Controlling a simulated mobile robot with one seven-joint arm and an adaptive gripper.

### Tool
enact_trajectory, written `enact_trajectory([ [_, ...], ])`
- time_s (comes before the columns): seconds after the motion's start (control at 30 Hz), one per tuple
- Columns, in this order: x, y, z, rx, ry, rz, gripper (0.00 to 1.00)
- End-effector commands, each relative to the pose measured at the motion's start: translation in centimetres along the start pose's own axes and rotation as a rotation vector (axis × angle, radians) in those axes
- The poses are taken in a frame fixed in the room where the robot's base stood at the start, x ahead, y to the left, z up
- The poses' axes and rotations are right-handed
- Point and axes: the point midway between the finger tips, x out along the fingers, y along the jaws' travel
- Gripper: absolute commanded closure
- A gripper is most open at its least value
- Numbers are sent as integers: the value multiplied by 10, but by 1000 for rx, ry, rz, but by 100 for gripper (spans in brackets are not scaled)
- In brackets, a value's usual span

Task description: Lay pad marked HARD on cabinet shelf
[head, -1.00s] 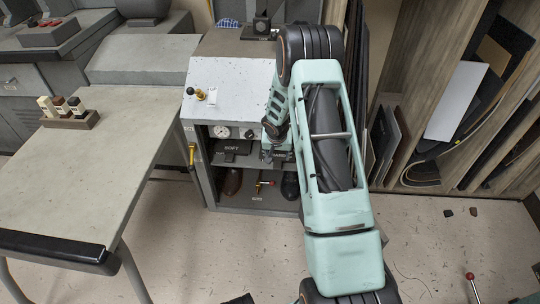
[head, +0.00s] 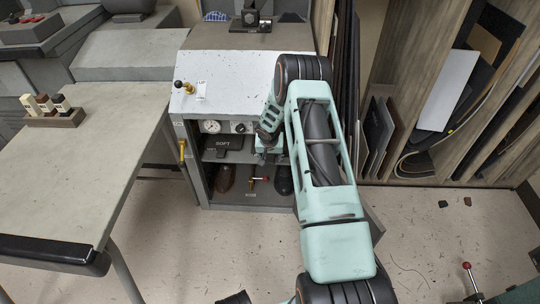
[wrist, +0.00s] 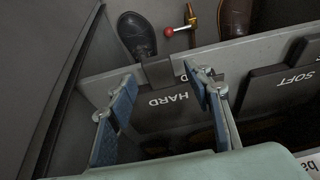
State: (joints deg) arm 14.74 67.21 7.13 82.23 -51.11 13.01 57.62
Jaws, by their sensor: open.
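The dark pad marked HARD (wrist: 180,115) lies on the cabinet shelf (wrist: 225,56) in the wrist view, its lettering upside down in that view. Its small tab (wrist: 158,70) reaches over the shelf's pale front edge. My gripper (wrist: 160,80) is open, with one blue-padded finger on each side of the tab and a visible gap to each. In the head view my gripper (head: 266,148) is at the cabinet's front opening, and my arm hides most of the HARD pad. The pad marked SOFT (head: 222,143) lies on the same shelf to the left.
Dark and brown shoes (head: 225,177) and a red-knobbed lever (head: 257,180) are in the bay below the shelf. A gauge (head: 211,127) sits above it. A grey table (head: 75,185) stands left, and sheet racks (head: 440,60) stand right. Floor between is mostly clear.

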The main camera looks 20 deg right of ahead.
Motion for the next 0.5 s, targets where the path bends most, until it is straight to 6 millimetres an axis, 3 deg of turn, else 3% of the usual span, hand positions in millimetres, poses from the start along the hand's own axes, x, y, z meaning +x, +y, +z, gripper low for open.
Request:
enact_trajectory([
  [0.13,12,0,0,0,0,0,54],
  [0.5,14,0,0,0,1,0,56],
])
